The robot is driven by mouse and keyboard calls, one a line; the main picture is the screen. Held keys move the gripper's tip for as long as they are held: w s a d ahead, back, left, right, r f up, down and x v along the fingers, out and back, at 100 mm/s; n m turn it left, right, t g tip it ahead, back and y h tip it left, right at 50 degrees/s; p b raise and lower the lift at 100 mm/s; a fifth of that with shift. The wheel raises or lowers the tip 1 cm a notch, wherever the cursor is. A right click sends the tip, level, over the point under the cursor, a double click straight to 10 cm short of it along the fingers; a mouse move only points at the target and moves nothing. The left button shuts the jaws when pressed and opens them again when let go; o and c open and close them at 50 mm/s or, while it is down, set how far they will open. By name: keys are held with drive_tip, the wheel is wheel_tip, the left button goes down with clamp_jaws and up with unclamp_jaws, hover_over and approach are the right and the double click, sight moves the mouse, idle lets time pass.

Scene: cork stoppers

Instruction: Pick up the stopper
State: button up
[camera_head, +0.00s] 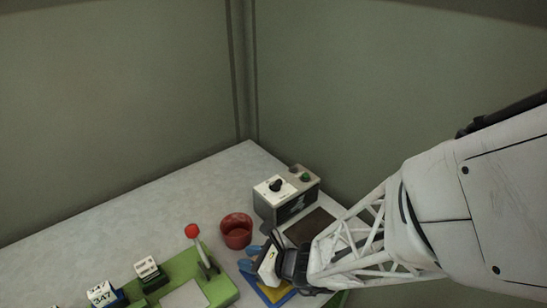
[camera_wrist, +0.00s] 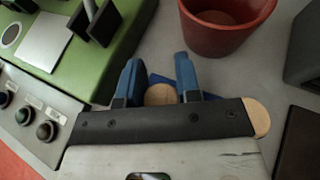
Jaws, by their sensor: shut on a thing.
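My gripper (camera_wrist: 160,75) has two blue fingers, which close on either side of a round tan cork stopper (camera_wrist: 160,95) in the wrist view. The stopper's lower part is hidden by the dark bar of the gripper. A second tan cork piece (camera_wrist: 258,117) shows past the right end of that bar, mostly hidden. In the head view my gripper (camera_head: 248,262) is low at the front right of the table, and no stopper can be made out there.
A red cup (camera_head: 237,232) stands just beyond my gripper. A grey box with knobs (camera_head: 286,200) stands behind it. A green machine with a red-knobbed lever (camera_head: 190,272) is to the left. A blue and yellow item (camera_head: 275,292) lies under the gripper. The table's far left is clear.

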drive_tip(key=shift+s+d+r, duration=0.15)
drive_tip(key=shift+s, duration=0.2)
wheel_tip(320, 180, up, 2)
drive_tip(key=shift+r, duration=0.15)
drive_tip(key=s+d, duration=0.3)
drive_tip(key=s, duration=0.1)
drive_tip(key=s+d+r, duration=0.1)
drive_tip(key=s+d, duration=0.2)
drive_tip(key=s, duration=0.1)
drive_tip(key=s+d+r, duration=0.1)
drive_tip(key=s+d, duration=0.2)
drive_tip(key=s, duration=0.1)
drive_tip(key=shift+s, duration=0.15)
drive_tip(key=shift+s, duration=0.1)
drive_tip(key=shift+d, duration=0.1)
idle(0.7)
drive_tip(key=shift+w+d+r, duration=0.1)
drive_tip(key=shift+w+d, duration=0.15)
drive_tip(key=shift+w, duration=0.4)
drive_tip(key=shift+w+d+r, duration=0.1)
drive_tip(key=shift+w+d, duration=0.15)
drive_tip(key=shift+w, duration=0.35)
drive_tip(key=w+d, duration=0.5)
drive_tip(key=w, duration=0.3)
drive_tip(key=shift+d, duration=0.35)
drive_tip(key=shift+r, duration=0.1)
